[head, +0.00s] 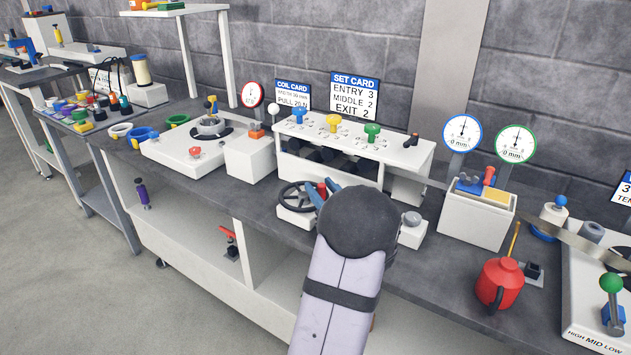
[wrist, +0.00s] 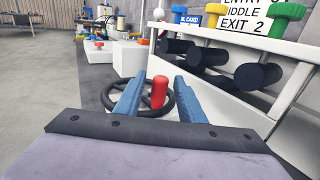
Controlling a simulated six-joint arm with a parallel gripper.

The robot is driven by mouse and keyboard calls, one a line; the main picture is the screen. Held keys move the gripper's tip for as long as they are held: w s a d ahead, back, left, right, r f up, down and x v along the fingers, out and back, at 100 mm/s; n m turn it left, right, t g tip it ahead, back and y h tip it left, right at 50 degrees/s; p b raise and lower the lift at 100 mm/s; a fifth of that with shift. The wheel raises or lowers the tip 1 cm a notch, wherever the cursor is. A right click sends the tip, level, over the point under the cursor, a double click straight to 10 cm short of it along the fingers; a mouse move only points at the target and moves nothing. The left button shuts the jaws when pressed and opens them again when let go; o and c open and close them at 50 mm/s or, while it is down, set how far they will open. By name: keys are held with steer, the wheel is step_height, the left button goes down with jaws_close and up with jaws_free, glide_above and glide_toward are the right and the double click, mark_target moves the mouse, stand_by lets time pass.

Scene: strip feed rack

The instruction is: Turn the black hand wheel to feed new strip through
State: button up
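The black hand wheel (head: 284,197) lies nearly flat on a white block at the front of the bench, left of my gripper. In the wrist view the wheel (wrist: 171,101) shows beyond and between my fingers. A red upright handle (wrist: 159,92) stands at the wheel's near right side; it also shows in the head view (head: 322,189). My gripper (wrist: 159,82) has two blue fingers, spread apart on either side of the red handle, with a visible gap on each side. Part of the wheel is hidden by the fingers and the handle.
The white roller housing (head: 405,152) with blue, yellow and green knobs stands close behind the wheel; black rollers (wrist: 215,63) show under its top. To the right are a white box with two dials (head: 475,222) and a red oil can (head: 499,284). Free floor lies left of the bench.

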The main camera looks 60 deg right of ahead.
mark_target(304, 190)
steer(key=shift+x, duration=1.9)
jaws_close()
